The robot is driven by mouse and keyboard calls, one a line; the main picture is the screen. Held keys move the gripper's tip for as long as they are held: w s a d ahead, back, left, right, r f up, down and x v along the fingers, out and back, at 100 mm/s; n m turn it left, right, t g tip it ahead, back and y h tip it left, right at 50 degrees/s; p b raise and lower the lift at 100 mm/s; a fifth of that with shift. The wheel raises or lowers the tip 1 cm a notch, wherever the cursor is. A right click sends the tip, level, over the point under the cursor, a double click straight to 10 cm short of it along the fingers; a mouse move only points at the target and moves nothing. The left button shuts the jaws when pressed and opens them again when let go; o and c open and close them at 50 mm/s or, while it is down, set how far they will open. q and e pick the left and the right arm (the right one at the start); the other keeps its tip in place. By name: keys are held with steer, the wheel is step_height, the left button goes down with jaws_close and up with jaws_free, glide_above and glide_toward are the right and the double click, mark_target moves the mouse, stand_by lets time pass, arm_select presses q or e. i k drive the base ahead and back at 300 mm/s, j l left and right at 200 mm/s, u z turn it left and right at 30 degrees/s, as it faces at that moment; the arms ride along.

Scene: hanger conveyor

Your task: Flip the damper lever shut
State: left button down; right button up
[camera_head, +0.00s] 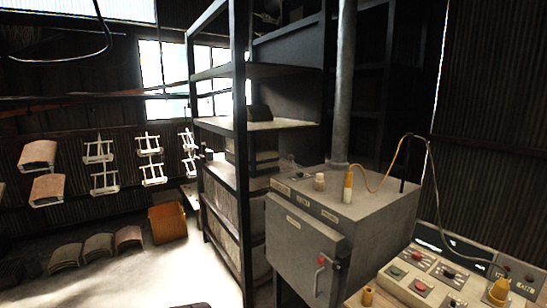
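A grey metal oven-like cabinet (305,248) stands right of centre, with a vertical flue pipe (346,90) rising behind its top. A short lever with a red knob (320,261) is on the right side of its front door. I cannot tell whether this is the damper lever. No other clear lever shows on the flue pipe. On the cabinet top are a pale knob (319,181) and an upright yellow-handled piece (348,186) with a yellow cable. Neither of my grippers is in view.
A control panel (423,280) with red, green and black buttons is at the lower right. A dark shelf rack (240,120) stands left of the cabinet. White hangers (104,180), curved tiles (66,257) and an orange bin (168,222) are at left. Floor at lower left is partly clear.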

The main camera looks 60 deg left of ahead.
mark_target(291, 156)
steer(key=u, duration=1.85)
